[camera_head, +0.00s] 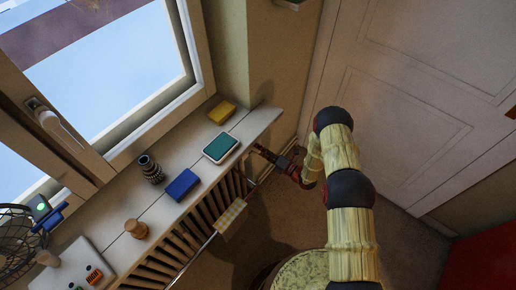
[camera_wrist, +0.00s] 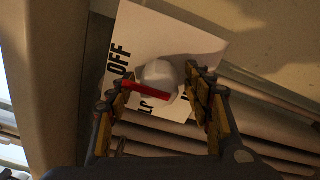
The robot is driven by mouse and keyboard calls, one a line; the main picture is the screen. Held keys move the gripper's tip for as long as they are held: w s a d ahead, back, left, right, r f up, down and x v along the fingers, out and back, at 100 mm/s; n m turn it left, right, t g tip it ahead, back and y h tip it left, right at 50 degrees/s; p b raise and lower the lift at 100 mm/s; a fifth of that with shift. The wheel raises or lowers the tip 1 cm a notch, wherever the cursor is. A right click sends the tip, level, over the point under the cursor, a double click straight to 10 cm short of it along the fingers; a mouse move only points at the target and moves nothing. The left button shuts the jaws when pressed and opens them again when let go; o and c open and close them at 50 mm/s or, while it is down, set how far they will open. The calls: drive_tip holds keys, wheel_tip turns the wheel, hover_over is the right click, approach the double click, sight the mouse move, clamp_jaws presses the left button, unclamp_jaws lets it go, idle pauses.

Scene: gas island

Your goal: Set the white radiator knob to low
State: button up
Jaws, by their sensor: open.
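The white radiator knob (camera_wrist: 160,76) is round and sits on a white label plate (camera_wrist: 200,42) in the wrist view. A red bar (camera_wrist: 145,90) crosses its lower left side, slanting slightly down to the right. "OFF" is printed on the plate's left. Other lettering below the knob is partly hidden, and I cannot tell which mark the bar points to. My gripper (camera_wrist: 154,84) is open, with one finger on each side of the knob. Contact is not clear. In the head view my gripper (camera_head: 268,154) is by the sill's right end, and the knob is hidden.
Radiator bars (camera_head: 205,215) run under the window sill (camera_head: 262,118). On the sill are a green-topped box (camera_head: 221,147), a blue box (camera_head: 182,185), a yellow sponge (camera_head: 222,112) and a dark ribbed object (camera_head: 151,169). A checked cloth (camera_head: 231,217) hangs in front. A white door (camera_head: 400,100) stands right.

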drive_tip(key=shift+w+a, duration=0.15)
drive_tip(key=shift+c, duration=0.5)
drive_tip(key=c, duration=1.1)
